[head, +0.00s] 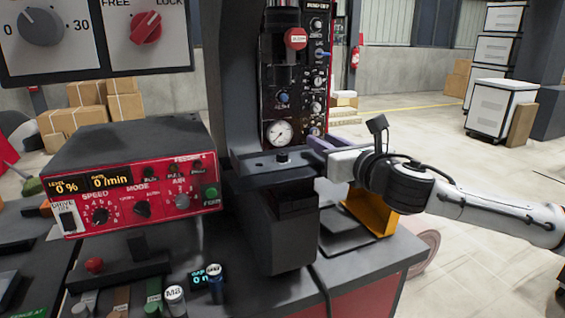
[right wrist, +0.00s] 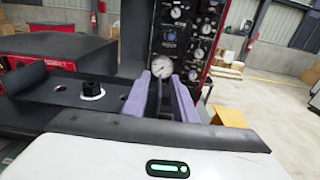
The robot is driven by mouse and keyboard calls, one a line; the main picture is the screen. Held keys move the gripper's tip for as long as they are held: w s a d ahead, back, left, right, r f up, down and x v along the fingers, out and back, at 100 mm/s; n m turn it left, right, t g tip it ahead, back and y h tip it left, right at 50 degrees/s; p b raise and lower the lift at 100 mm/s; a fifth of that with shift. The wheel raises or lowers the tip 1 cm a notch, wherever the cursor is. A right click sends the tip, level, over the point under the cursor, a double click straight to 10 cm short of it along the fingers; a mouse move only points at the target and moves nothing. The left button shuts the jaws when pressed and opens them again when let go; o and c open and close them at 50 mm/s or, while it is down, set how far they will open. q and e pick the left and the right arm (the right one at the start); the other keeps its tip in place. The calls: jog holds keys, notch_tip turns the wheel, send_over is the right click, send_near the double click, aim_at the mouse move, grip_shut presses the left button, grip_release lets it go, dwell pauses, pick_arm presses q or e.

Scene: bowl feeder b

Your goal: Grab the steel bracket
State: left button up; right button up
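A dark grey flat plate with a raised nut or bolt, apparently the steel bracket (head: 262,165), lies across the top of a black block-like stand. In the right wrist view, the plate (right wrist: 34,78) is to the left of the fingers, with a small hole and a light washer around the nut. My right gripper (head: 327,144) comes in from the right, beside the plate's right end. Its purple fingers (right wrist: 167,92) stand apart, with a dark narrow space between them. I cannot tell whether they touch the plate. My left gripper is not in view.
A red control box (head: 130,175) stands left of the plate. A black column and a gauge panel (head: 297,75) rise behind it. An orange angled piece (head: 370,212) sits below my right wrist. Open floor lies to the right.

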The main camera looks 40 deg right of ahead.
grip_shut()
dwell(1.4)
jog(key=shift+r, duration=0.2)
